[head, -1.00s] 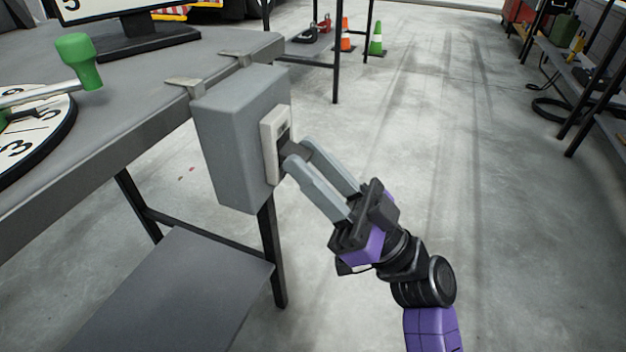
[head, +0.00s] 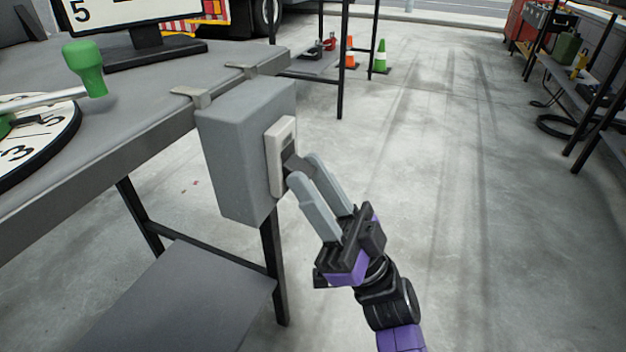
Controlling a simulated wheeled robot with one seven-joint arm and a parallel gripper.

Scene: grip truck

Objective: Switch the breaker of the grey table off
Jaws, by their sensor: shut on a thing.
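The grey breaker box (head: 238,150) hangs by two metal brackets from the edge of the grey table (head: 140,120). A pale switch plate (head: 276,155) is on its right face. A dark grey breaker lever (head: 296,163) sticks out from the plate. My gripper (head: 301,172) comes from the lower right with its two grey fingers at the lever. It is shut on the lever, whose tip is partly hidden between the fingers.
A dial with numbers (head: 45,140), a green-handled crank (head: 85,68) and a monitor (head: 130,20) are on the table. A lower shelf (head: 175,300) lies under it. Green (head: 381,58) and orange cones stand behind.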

